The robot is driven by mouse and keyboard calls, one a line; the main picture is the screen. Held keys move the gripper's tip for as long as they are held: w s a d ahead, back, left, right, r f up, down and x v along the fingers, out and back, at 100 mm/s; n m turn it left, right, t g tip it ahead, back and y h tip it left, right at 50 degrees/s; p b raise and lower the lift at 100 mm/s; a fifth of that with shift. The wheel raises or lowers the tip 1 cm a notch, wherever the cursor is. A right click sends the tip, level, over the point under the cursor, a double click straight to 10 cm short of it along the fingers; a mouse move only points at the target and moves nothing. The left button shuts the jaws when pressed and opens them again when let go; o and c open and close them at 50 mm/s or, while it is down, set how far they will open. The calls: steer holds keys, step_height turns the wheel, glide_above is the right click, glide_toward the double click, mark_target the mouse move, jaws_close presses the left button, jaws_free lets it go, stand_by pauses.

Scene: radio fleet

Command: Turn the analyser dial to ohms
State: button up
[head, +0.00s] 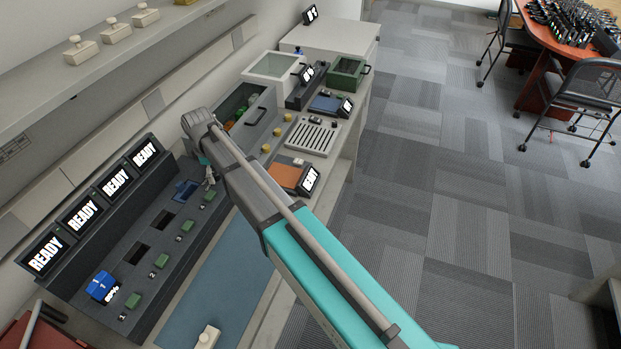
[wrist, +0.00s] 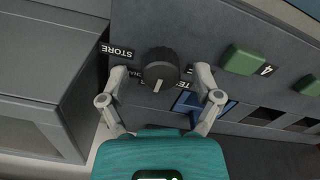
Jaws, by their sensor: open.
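In the wrist view a round dark dial (wrist: 160,68) with a white pointer line sits on a grey panel. The pointer faces down in the picture, slightly left. A STORE label (wrist: 117,51) is at its upper left; labels at its lower left and right are partly covered, with only "TE" clear on the right. I read no ohms label. My gripper (wrist: 163,76) is open, one finger on each side of the dial; contact is unclear. In the head view my gripper (head: 209,176) shows partly behind my arm at the far end of the dark charging bench, and the dial is hidden.
Green blocks (wrist: 243,60) stand on the panel right of the dial, with dark slots and a blue piece (wrist: 190,105) near the right finger. The head view shows READY displays (head: 80,212), an orange unit (head: 286,176), yellow knobs (head: 266,148) and a blue mat (head: 215,285).

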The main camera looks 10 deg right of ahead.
mark_target(214, 173)
steer(key=shift+n, duration=0.7)
steer(key=shift+r+p, duration=0.5)
steer(key=shift+r, duration=0.05)
step_height(214, 173, up, 13)
steer(key=p, duration=1.3)
steer(key=s+d+f+m+b, duration=0.3)
steer(key=d+m, duration=0.1)
steer(key=d, duration=0.5)
steer(key=s+d+f+m+b, duration=0.4)
steer(key=d, duration=0.5)
steer(key=s+d+f+m+b, duration=0.3)
steer(key=s+d+m, duration=0.1)
steer(key=d, duration=0.5)
steer(key=shift+d+f+m, duration=0.2)
steer(key=shift+d+m, duration=0.2)
steer(key=shift+m, duration=0.2)
steer(key=s+d+m, duration=0.4)
steer(key=s+d, duration=0.1)
steer(key=d, duration=0.1)
steer(key=shift+s, duration=0.2)
